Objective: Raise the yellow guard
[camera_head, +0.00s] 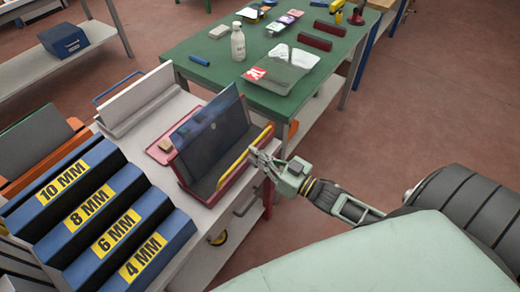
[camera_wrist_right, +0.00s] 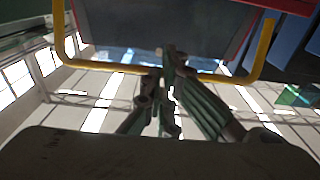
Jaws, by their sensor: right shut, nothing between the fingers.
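The yellow guard (camera_head: 236,167) is a thin bar along the front edge of a red-framed machine (camera_head: 230,188) with a dark tilted panel (camera_head: 211,126). In the right wrist view the guard (camera_wrist_right: 112,66) is a wide bar with bent-up ends, below a dark panel (camera_wrist_right: 165,25). My right gripper (camera_head: 256,157) is at the middle of the guard, coming from the right. In the wrist view its closed fingers (camera_wrist_right: 168,62) overlap the bar's middle, with nothing between them. Whether they touch the bar is unclear. My left gripper is not in view.
Blue racks labelled 10, 8, 6 and 4 MM (camera_head: 110,220) stand left of the machine. A green table (camera_head: 200,50) behind carries a white bottle (camera_head: 238,42), a plastic bag (camera_head: 285,68) and small items. Open floor (camera_head: 420,110) lies to the right.

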